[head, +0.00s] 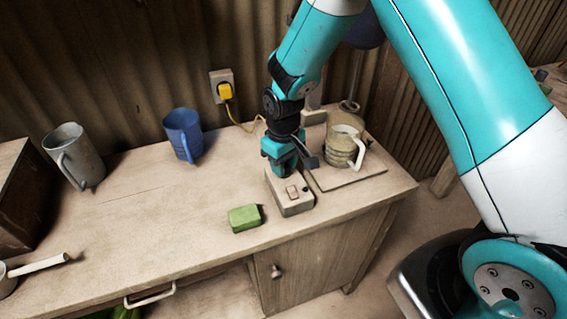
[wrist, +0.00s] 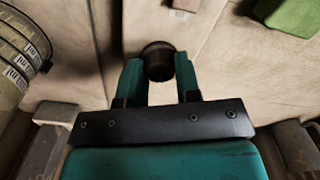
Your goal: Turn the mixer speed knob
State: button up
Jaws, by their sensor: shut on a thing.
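The mixer's control box (head: 292,203) is a pale block near the right end of the workbench, with a small rocker switch (head: 292,191) on its near part. My gripper (head: 284,172) is over the far part of this box, pointing down. In the wrist view my gripper (wrist: 159,75) has its two teal fingers on either side of a dark round knob (wrist: 158,58), shut on it. In the head view the knob is hidden behind my gripper. A mixing jug (head: 343,148) with a pale handle stands on the mixer's base board (head: 350,180), right of my gripper.
A green sponge-like block (head: 244,217) lies left of the control box. A blue mug (head: 183,135) and a grey jug (head: 75,156) stand further left. A yellow plug (head: 225,92) sits in the wall socket, its cord running behind my gripper. The bench's middle is clear.

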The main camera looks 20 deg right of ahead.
jog(key=shift+m, duration=1.6)
jog(key=o, duration=0.9)
notch_tip(320, 180, up, 18)
jog(key=shift+f+b, duration=0.25)
jog(key=shift+b, duration=0.65)
jog(key=s+a+r+n+y, duration=0.1)
jog(key=s+n, duration=0.1)
jog(key=s, duration=0.6)
jog(key=s+a+r+n+y, duration=0.1)
jog(key=s+a+r+n, duration=0.1)
jog(key=s, duration=0.6)
jog(key=s+a+r+n+y, duration=0.1)
jog(key=s+y, duration=0.1)
jog(key=s, duration=0.6)
jog(key=shift+s+a+r+n, duration=0.15)
jog(key=shift+s+a+n, duration=0.15)
jog(key=shift+s+n, duration=0.1)
